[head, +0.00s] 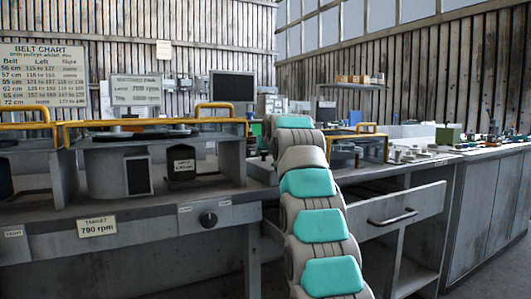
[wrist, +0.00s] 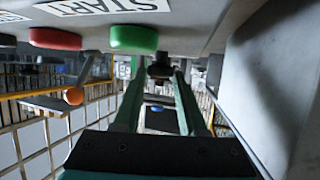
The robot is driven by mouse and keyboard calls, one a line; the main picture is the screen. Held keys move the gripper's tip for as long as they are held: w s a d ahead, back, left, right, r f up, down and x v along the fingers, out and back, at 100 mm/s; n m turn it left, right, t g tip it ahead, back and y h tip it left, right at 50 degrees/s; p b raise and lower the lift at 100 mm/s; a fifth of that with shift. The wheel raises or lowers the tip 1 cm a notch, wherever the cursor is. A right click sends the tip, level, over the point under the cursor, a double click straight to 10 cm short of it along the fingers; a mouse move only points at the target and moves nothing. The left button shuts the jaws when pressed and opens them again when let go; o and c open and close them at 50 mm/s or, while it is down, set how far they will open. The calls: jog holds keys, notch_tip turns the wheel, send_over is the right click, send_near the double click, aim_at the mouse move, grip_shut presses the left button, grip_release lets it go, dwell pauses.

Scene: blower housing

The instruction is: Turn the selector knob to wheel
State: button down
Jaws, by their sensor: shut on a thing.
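In the wrist view, my gripper (wrist: 160,76) has its two green fingers closed on a small dark knob (wrist: 160,70) under a grey panel (wrist: 230,18). The fingertips are on either side of the knob. Its pointer and any position marks around it cannot be made out, so its setting cannot be told. In the head view my arm reaches away over the bench and the gripper is hidden.
The wrist view shows a green button (wrist: 133,39), a red button (wrist: 55,39), a START label (wrist: 103,6) and an orange-ball lever (wrist: 74,96) near my fingers. A grey wall (wrist: 270,85) stands close at right. Yellow rails (head: 155,122) and an open drawer (head: 392,215) flank my arm.

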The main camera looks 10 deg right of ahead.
jog(key=shift+c, duration=2.3)
grip_release()
jog(key=shift+s, duration=0.1)
jog(key=shift+b+v, duration=0.6)
jog(key=shift+v, duration=0.75)
jog(key=shift+s+r, duration=0.3)
jog(key=shift+s, duration=0.2)
jog(key=shift+v, duration=1.85)
